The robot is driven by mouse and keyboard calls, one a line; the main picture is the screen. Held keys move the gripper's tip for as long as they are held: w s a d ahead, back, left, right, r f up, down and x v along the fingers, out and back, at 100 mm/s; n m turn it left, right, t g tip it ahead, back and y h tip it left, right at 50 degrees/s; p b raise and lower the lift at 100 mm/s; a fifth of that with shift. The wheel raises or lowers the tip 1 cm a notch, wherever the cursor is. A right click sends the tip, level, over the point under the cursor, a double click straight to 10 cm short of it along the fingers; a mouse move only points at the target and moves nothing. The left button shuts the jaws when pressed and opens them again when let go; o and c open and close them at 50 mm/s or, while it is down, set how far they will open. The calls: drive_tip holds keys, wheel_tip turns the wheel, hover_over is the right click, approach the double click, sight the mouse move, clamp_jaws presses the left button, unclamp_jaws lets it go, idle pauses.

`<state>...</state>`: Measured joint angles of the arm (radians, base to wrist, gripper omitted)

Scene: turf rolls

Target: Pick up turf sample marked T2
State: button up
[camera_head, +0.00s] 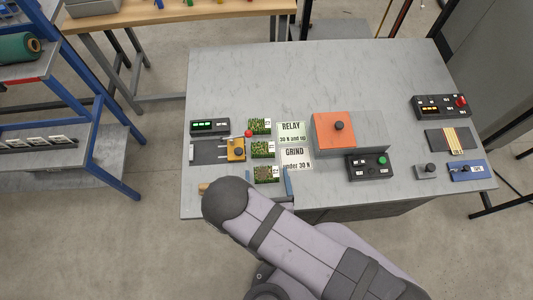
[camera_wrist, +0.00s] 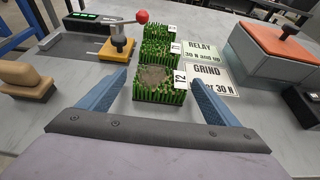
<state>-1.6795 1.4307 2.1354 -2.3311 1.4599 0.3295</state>
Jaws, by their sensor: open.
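The turf sample marked T2 (camera_wrist: 155,88) is a small green block with a bare brown patch on top and a white tag on its right side. It sits on the grey table, nearest my gripper (camera_wrist: 161,78). In the head view the T2 sample (camera_head: 264,174) is the front one of a column of three. My gripper is open and empty, with one blue finger to the left of the sample and one to the right. Gaps show on both sides. How far the fingertips stand above the table is hard to tell.
Two more turf blocks (camera_wrist: 161,52) stand behind T2. Left are a yellow press with a red-knobbed lever (camera_wrist: 118,42) and a tan stamp-like block (camera_wrist: 27,80). Right lie RELAY (camera_wrist: 203,52) and GRIND (camera_wrist: 208,76) cards, then an orange-topped box (camera_head: 334,129). The table's back is clear.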

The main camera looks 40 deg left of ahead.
sight(267, 175)
drive_tip(key=shift+w+a+f, duration=0.15)
drive_tip(key=shift+w+a, duration=0.1)
drive_tip(key=c, duration=1.2)
wheel_tip(267, 175, up, 10)
drive_tip(key=p, duration=0.8)
drive_tip(key=shift+w, duration=0.1)
